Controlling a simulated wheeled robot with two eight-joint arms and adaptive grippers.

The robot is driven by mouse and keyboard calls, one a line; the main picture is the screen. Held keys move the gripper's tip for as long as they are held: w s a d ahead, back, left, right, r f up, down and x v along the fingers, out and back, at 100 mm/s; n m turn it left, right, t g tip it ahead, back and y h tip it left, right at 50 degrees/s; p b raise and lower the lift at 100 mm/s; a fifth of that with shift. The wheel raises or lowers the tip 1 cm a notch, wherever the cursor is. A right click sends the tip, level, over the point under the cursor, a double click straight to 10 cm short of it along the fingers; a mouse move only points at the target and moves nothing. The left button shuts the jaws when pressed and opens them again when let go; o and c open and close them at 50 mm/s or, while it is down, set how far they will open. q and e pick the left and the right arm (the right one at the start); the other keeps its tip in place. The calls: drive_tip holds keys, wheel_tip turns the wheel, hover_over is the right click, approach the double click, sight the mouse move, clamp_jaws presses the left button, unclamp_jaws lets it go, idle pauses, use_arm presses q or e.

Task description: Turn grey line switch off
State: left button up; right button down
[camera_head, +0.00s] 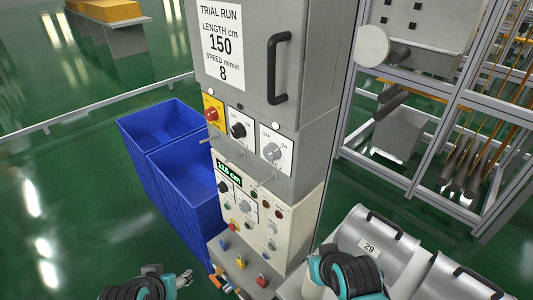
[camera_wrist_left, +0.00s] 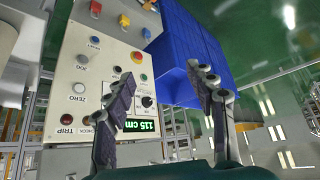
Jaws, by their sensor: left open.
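The grey switch knob (camera_head: 272,151) sits on a white plate on the upper front of the grey machine cabinet, right of a black knob (camera_head: 238,130) on a similar plate. Its plate lettering is too small to read surely. My left gripper (camera_head: 186,278) is low at the bottom left of the head view, well below the switch and apart from it. In the left wrist view its two fingers (camera_wrist_left: 165,88) are spread and empty before the lower cream panel (camera_wrist_left: 62,78), with a green "115 cm" display (camera_wrist_left: 142,127). The grey switch is not seen there. My right gripper is not in view.
A red knob on a yellow plate (camera_head: 212,112) is left of the black knob. Metal pegs (camera_head: 262,181) stick out below the switches. A black door handle (camera_head: 280,68) projects above. Blue crates (camera_head: 170,160) stand left; a silver drum (camera_head: 375,245) lies right.

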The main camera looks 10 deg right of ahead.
use_arm(q)
drive_tip(key=w+d+r+m+h+p, duration=0.5)
drive_tip(key=w+d+r+p, duration=0.2)
drive_tip(key=d+r+p, duration=0.5)
drive_tip(key=m+t+h+p, duration=0.1)
drive_tip(key=m+h+p, duration=0.4)
drive_tip(key=p, duration=0.1)
approach(268, 154)
drive_tip(key=d, duration=0.1)
drive_tip(key=b+x, duration=0.1)
drive_tip(key=x, duration=0.7)
drive_tip(key=shift+w+a+f, duration=0.1)
drive_tip(key=shift+w+a, duration=0.05)
drive_tip(key=shift+w, duration=0.05)
drive_tip(key=c, duration=1.2)
